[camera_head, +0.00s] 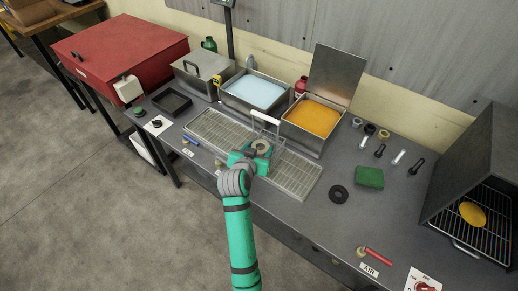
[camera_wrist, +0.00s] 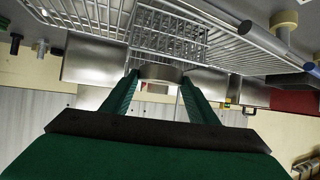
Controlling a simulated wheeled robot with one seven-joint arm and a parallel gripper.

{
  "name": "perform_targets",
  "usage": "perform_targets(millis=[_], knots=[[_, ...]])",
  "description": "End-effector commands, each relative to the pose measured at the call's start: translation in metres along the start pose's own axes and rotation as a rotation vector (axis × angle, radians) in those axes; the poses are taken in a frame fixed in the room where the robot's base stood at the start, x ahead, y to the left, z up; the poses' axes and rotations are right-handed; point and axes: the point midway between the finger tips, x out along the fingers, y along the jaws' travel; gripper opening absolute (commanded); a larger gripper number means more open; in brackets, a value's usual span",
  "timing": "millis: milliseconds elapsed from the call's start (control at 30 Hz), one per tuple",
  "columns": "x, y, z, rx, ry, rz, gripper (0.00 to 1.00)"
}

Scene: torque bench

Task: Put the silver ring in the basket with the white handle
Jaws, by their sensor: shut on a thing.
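My gripper (camera_head: 252,158) is shut on the silver ring (camera_head: 261,147), above the grated rack. In the wrist view the two green fingers (camera_wrist: 158,82) pinch the ring (camera_wrist: 160,72) between their tips. The wire basket (camera_head: 270,132) stands on the rack just beyond the ring, with its white handle (camera_head: 265,117) raised at the back. In the wrist view the basket's mesh (camera_wrist: 168,32) shows close to the ring. My gripper partly hides the basket in the head view, and I cannot tell whether the ring is over its opening.
Behind the rack (camera_head: 297,177) stand a tank of blue liquid (camera_head: 255,92) and a tank of orange liquid (camera_head: 312,118) with its lid up. A black ring (camera_head: 338,193) and a green block (camera_head: 369,177) lie to the right. An open oven (camera_head: 480,215) stands at far right.

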Motion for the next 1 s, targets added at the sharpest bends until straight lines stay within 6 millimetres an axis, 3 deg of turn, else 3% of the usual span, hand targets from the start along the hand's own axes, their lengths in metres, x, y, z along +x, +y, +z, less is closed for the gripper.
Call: perform_targets(millis=[633,667,1000], knots=[[0.005,0.000,0.009,0.001,0.004,0.000,0.14],[0.006,0.000,0.010,0.000,0.000,0.000,0.61],[0.005,0.000,0.009,0.000,0.000,0.000,0.61]])
